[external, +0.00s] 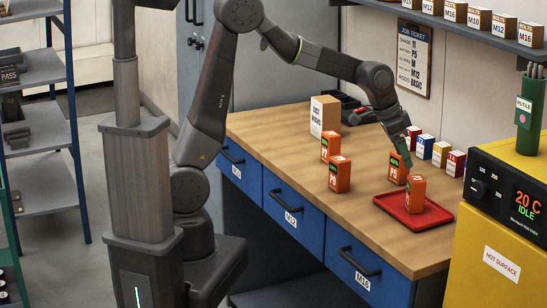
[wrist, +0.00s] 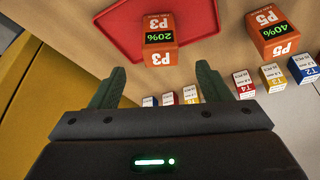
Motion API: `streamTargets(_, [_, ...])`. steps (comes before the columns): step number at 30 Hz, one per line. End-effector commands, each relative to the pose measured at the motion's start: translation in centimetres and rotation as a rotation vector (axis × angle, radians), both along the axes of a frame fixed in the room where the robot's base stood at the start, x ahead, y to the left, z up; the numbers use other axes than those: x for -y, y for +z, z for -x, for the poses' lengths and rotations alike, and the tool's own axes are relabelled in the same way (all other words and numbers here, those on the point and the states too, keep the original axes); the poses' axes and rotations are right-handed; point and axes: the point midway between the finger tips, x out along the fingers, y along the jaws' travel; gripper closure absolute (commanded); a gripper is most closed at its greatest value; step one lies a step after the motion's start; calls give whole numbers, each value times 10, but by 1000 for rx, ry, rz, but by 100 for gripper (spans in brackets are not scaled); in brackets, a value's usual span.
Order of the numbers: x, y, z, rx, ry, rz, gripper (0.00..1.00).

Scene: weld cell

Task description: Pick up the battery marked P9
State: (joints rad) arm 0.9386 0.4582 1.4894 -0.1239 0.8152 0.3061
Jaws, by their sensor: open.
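The battery marked P9 (external: 340,174) is an orange block standing upright on the wooden bench, left of the red tray. Its label is small but seems to read P9. It is not in the wrist view. My gripper (external: 403,160) is open and empty, low over the right part of the bench, well right of P9. In the wrist view its two dark green fingers (wrist: 158,88) are spread apart. Battery P3 (wrist: 158,42) appears beyond them, on or at the edge of the red tray (wrist: 120,25), and battery P5 (wrist: 272,34) stands to the right.
Another orange battery (external: 330,146) stands just behind P9. A cardboard box (external: 323,115) is behind that. Several small tip boxes (external: 440,153) line the bench's back right. A yellow oven (external: 500,240) borders the bench's right end. The bench front left of the tray is clear.

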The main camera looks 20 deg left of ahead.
Motion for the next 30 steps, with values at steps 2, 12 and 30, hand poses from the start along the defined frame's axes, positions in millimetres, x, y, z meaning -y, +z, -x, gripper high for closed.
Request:
streamTargets(2, [0, 0, 0, 0, 0, 0, 29])
streamTargets(12, [0, 0, 0, 0, 0, 0, 29])
streamTargets(30, [-76, 4, -39, 7, 136, 10, 25])
